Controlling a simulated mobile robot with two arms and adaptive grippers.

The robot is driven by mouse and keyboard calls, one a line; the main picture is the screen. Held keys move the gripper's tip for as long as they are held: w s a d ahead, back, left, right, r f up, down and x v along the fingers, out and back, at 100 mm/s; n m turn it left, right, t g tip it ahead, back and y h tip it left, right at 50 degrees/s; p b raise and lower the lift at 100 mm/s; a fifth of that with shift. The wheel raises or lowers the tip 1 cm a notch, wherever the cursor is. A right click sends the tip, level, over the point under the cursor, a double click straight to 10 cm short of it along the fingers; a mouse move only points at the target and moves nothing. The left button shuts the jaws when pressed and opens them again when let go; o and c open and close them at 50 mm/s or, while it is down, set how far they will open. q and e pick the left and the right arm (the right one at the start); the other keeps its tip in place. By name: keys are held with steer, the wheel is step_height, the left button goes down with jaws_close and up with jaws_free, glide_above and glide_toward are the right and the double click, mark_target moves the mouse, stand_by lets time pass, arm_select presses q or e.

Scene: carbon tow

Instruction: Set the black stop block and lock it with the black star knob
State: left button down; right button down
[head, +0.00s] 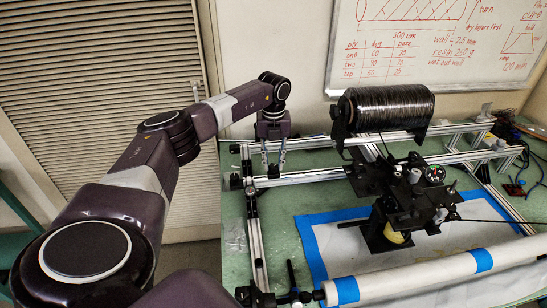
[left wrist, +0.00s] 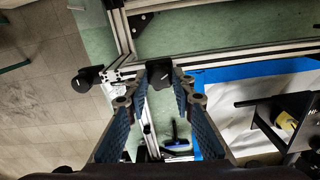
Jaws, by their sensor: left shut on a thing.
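My left gripper (head: 273,172) reaches down over the near aluminium rail (head: 318,176) of the frame, close to its left end. Its two fingers are on either side of the small black stop block (head: 273,171) and are shut on it. In the left wrist view the block (left wrist: 159,70) shows between the fingertips, at the rail; I cannot tell whether it is seated. A black knob (left wrist: 86,78), which looks like the star knob, sticks out left of the frame corner. It also shows in the head view (head: 236,181) at the rail's left end. My right gripper is out of view.
A carriage (head: 400,185) with a black tow spool (head: 390,106) stands on the rails to the right. A white tube (head: 430,273) with blue tape lies in front. A blue-edged white sheet (head: 315,240) covers the green table (head: 235,210). A whiteboard (head: 430,45) hangs behind.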

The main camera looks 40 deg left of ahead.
arm_select(q)
steer(key=c, duration=1.9)
jaws_free()
steer(key=shift+w+a+r, duration=0.1)
steer(key=shift+r, duration=0.05)
steer(key=shift+o, duration=1.4)
step_height(320, 180, up, 12)
